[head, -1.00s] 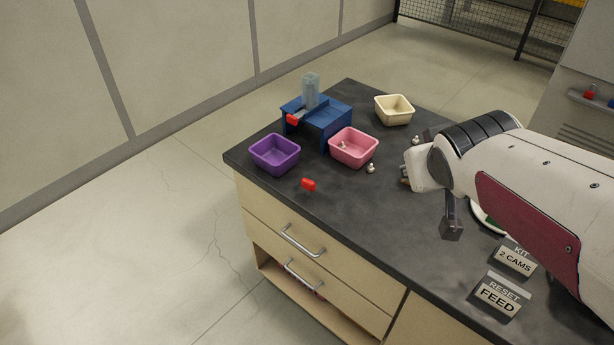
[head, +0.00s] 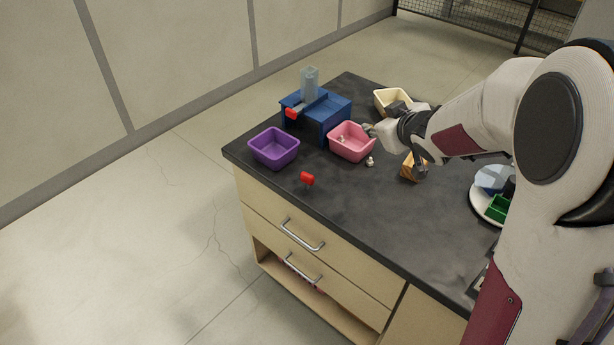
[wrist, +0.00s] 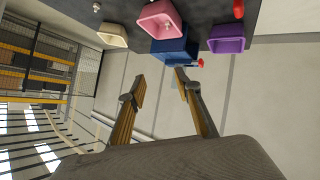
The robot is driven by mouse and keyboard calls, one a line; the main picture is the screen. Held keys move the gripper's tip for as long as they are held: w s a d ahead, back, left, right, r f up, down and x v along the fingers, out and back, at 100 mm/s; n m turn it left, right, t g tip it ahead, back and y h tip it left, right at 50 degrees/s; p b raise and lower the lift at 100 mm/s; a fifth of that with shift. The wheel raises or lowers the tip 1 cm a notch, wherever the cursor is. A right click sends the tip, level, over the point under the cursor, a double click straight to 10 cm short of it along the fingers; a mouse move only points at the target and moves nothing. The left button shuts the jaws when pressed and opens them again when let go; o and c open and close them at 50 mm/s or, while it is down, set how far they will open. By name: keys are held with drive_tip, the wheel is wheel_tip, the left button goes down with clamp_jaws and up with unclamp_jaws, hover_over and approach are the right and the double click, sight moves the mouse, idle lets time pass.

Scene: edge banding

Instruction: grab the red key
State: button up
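Two small red pieces show, and I cannot tell which one is the red key. One red piece (head: 307,179) stands on the dark table near its front edge, and it also shows at the top of the wrist view (wrist: 238,9). The other red piece (head: 291,114) is at the front left of the blue stand (head: 325,115), and it also shows in the wrist view (wrist: 200,62). My gripper (wrist: 160,82) is open with nothing between its fingers. In the head view my gripper (head: 368,130) is by the right rim of the pink bin, apart from both red pieces.
A purple bin (head: 274,148), a pink bin (head: 350,142) and a cream bin (head: 392,98) stand around the blue stand. A clear block (head: 309,84) rises from the stand. An orange block (head: 413,167) and small silvery pieces lie nearby.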

drive_tip(key=w+a+f+n+y, duration=0.3)
drive_tip(key=w+a+f+y, duration=0.15)
drive_tip(key=f, duration=0.45)
drive_tip(key=n+g+y, duration=0.2)
drive_tip(key=g+y, duration=0.1)
drive_tip(key=y, duration=0.2)
approach(314, 179)
drive_tip(key=shift+h, duration=0.25)
drive_tip(key=w+a, duration=0.2)
drive_tip(key=w, duration=0.1)
drive_tip(key=shift+w+a+f, duration=0.15)
drive_tip(key=shift+a+f, duration=0.15)
drive_tip(key=shift+a, duration=0.1)
drive_tip(key=shift+s+a+f+g+y, duration=0.3)
drive_tip(key=shift+s+f+y, duration=0.1)
drive_tip(key=shift+f, duration=0.1)
drive_tip(key=shift+x, duration=1.3)
drive_tip(key=shift+w+x, duration=0.25)
drive_tip(key=shift+x, duration=2.4)
drive_tip(key=shift+s+d, duration=0.1)
drive_tip(key=shift+d, duration=0.15)
